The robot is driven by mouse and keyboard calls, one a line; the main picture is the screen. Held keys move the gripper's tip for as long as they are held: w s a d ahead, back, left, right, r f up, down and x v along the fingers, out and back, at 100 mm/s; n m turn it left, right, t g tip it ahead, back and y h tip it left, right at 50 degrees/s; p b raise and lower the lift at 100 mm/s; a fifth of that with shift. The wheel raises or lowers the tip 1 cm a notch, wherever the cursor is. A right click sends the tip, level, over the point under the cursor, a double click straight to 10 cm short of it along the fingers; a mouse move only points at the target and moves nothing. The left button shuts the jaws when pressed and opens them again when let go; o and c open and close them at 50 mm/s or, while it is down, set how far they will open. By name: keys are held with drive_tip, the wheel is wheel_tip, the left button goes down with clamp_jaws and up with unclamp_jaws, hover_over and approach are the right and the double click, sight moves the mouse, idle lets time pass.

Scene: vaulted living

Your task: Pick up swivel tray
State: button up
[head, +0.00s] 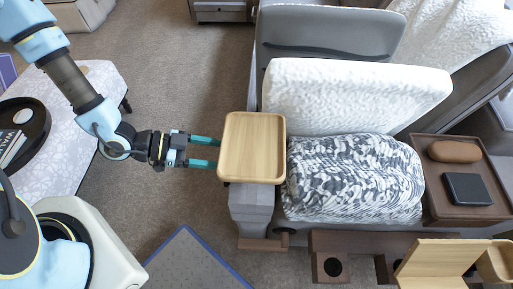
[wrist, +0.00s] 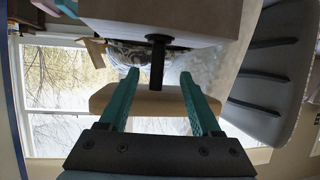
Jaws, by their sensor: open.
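The swivel tray (head: 252,148) is a light wooden, square tray with rounded corners and a raised rim. It sits over the end of the grey armrest (head: 250,205) of the sofa. In the wrist view the tray's edge (wrist: 158,102) shows, joined by a black post (wrist: 157,62) to a pale block. My gripper (head: 217,153) is open and empty, its two teal fingers pointing at the tray's left edge. The fingertips are at or very near that edge; I cannot tell if they touch. In the wrist view the open fingers (wrist: 160,74) stand apart in front of the tray.
A patterned cushion (head: 352,180) and white back cushion (head: 350,95) lie right of the tray. A brown side tray (head: 455,215) holds a brown case and a dark box. A pale table (head: 75,140) with a black round tray stands left.

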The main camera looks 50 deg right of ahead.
sight(254, 161)
drive_tip(key=shift+p+x, duration=0.95)
drive_tip(key=shift+x, duration=2.55)
drive_tip(key=shift+s+a, duration=0.1)
drive_tip(key=shift+c, duration=0.3)
clamp_jaws()
drive_tip(key=shift+r, duration=0.1)
